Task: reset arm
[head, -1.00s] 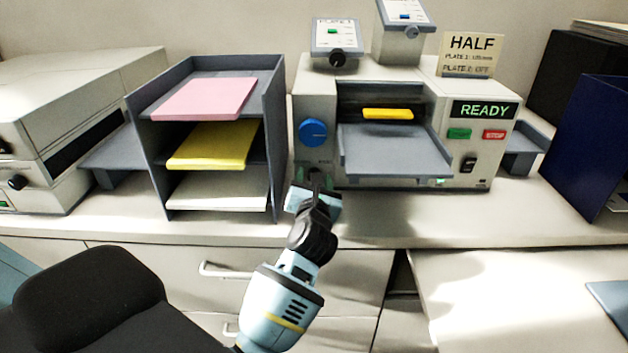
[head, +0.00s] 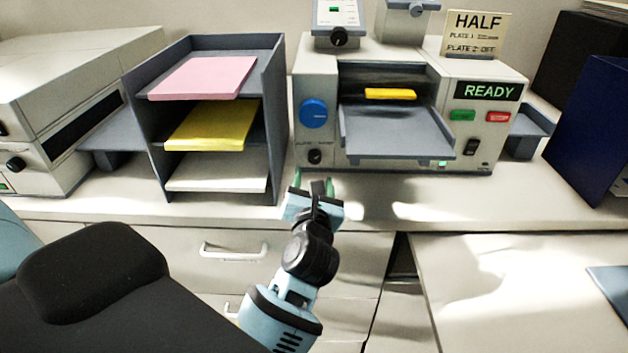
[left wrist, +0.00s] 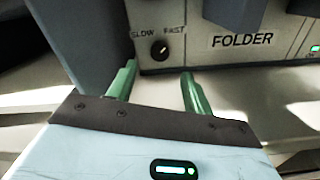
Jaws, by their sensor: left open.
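My left gripper (head: 314,186) is open and empty, in front of the folder machine (head: 394,176) and below its slow/fast knob (head: 315,157). In the left wrist view its two green fingers (left wrist: 158,85) stand apart with nothing between them. The knob (left wrist: 159,48) shows just beyond the fingertips, apart from them. The machine's display reads READY, and a yellow piece (head: 390,94) lies at the back of its grey tray (head: 395,133). My right gripper is not in view.
A grey shelf unit (head: 277,110) with pink, yellow and white paper stands left of the machine. A HALF sign (head: 477,33) stands on top of the machine. A dark blue binder (head: 597,125) is at right. The lower counter (head: 510,290) at right is mostly clear.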

